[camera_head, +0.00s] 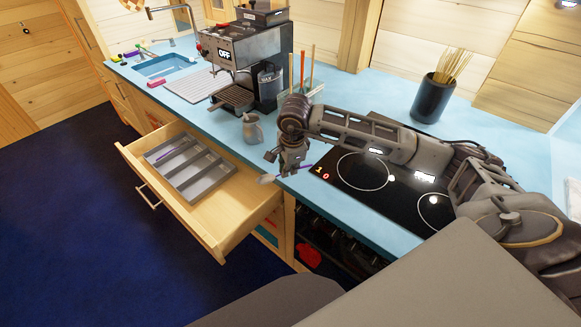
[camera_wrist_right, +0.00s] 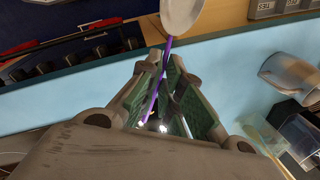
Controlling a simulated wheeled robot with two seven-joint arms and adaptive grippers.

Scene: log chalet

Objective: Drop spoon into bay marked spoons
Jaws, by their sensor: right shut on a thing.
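A spoon with a purple handle and pale bowl is held in my right gripper (camera_head: 288,171). In the head view the spoon's bowl (camera_head: 266,179) points left, toward the drawer. In the right wrist view the purple handle (camera_wrist_right: 160,85) lies between the green finger pads of the right gripper (camera_wrist_right: 165,80), with the bowl (camera_wrist_right: 181,14) beyond the fingertips. The grey divided tray (camera_head: 217,178) sits in the open wooden drawer (camera_head: 236,203), left of the gripper. A purple item (camera_head: 165,152) lies in its far left bay. Bay labels are too small to read. My left gripper is not in view.
A coffee machine (camera_head: 245,55) and a metal jug (camera_head: 253,130) stand on the blue counter behind the drawer. A black hob (camera_head: 357,172) lies under my right arm. A black pot of sticks (camera_head: 434,97) stands at the back right.

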